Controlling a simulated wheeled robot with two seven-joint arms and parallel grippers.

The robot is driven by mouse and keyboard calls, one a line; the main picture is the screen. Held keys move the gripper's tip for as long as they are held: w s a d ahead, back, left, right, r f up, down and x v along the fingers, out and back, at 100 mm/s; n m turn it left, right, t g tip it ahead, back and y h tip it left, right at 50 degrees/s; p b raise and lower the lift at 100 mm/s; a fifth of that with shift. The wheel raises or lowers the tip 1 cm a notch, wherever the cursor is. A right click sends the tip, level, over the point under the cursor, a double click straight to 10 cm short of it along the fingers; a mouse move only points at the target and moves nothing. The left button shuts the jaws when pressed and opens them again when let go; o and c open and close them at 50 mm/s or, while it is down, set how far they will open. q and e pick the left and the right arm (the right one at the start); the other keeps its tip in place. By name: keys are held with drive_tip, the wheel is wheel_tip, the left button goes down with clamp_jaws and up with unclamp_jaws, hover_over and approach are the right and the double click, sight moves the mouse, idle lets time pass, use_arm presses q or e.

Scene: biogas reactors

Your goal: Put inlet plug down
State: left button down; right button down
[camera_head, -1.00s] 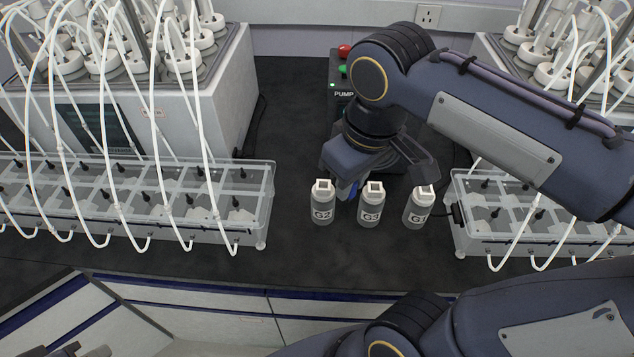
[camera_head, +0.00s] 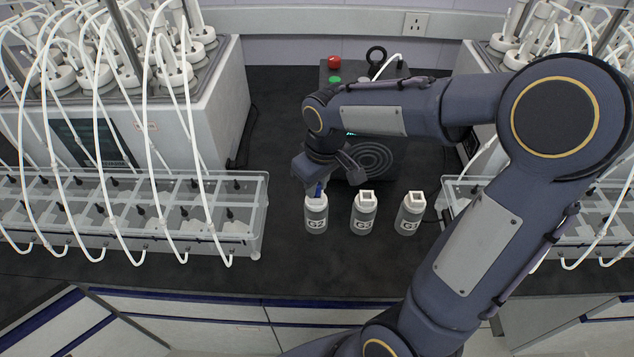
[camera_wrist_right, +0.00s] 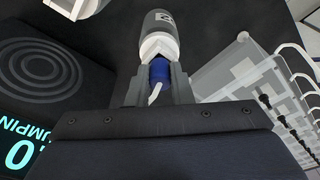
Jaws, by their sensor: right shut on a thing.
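My right gripper (camera_head: 317,186) is shut on the blue inlet plug (camera_wrist_right: 159,70), right behind the top of the left G2 bottle (camera_head: 316,214). In the right wrist view the plug sits between the two fingers (camera_wrist_right: 153,86), with a white tube trailing from it. The bottle (camera_wrist_right: 160,22) lies straight beyond the plug, its white top close to it; I cannot tell whether they touch. The middle bottle (camera_head: 363,214) and right bottle (camera_head: 409,215) stand upright in a row beside it. My left gripper is out of view.
The pump (camera_head: 370,160) with its ringed top stands behind the bottles, with red and green buttons. Clear racks with white tubes stand left (camera_head: 215,235) and right (camera_head: 458,188). Reactor units stand behind both racks. The dark bench in front of the bottles is clear.

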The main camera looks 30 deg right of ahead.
drive_tip(key=shift+f, duration=0.2)
drive_tip(key=shift+f, duration=0.2)
drive_tip(key=c, duration=1.3)
unclamp_jaws()
drive_tip(key=shift+r, duration=0.1)
wheel_tip(320, 180, up, 12)
drive_tip(key=s+f, duration=0.1)
drive_tip(key=s, duration=0.1)
drive_tip(key=s+a+f+m+t+y, duration=0.1)
drive_tip(key=s+a+f+m+t, duration=0.1)
drive_tip(key=s, duration=0.5)
drive_tip(key=s+a+f+m+t+y, duration=0.1)
drive_tip(key=s+a+f+m+y, duration=0.1)
drive_tip(key=s, duration=0.5)
drive_tip(key=shift+s+f+t, duration=0.4)
drive_tip(key=shift+f, duration=0.45)
